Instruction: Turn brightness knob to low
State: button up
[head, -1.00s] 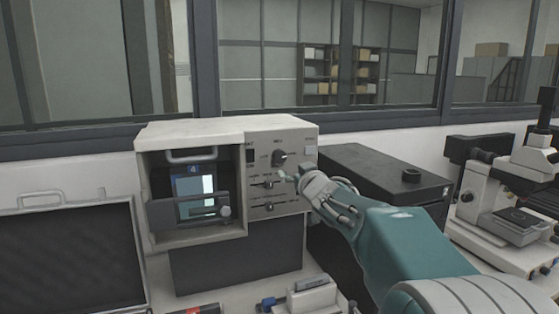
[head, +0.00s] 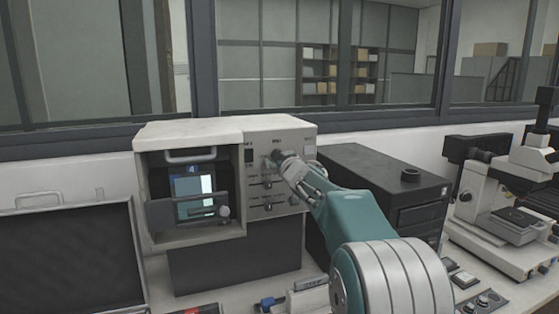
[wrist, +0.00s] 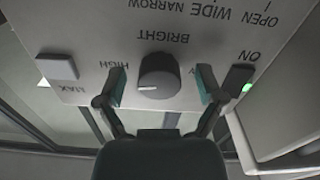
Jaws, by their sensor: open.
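The brightness knob (wrist: 158,76) is a dark round dial under the word BRIGHT on the pale panel (wrist: 100,30). The wrist view shows the lettering upside down. Its white pointer mark is at the lower left of the dial, on the side of the HIGH label. The label on the other side is mostly hidden by a finger. My gripper (wrist: 161,86) is open, with one teal-tipped finger on each side of the knob and visible gaps between. In the head view my gripper (head: 281,158) is at the upper panel and covers the knob.
The panel belongs to the white press housing (head: 190,132). An ON switch (wrist: 238,77) is close to one finger and a pale button (wrist: 57,67) lies beyond the other. Sliders (head: 266,207) sit below. A black box (head: 375,175) and a microscope (head: 515,210) stand to the right.

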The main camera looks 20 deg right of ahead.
jog(key=c, duration=1.1)
jog(key=shift+c, duration=0.2)
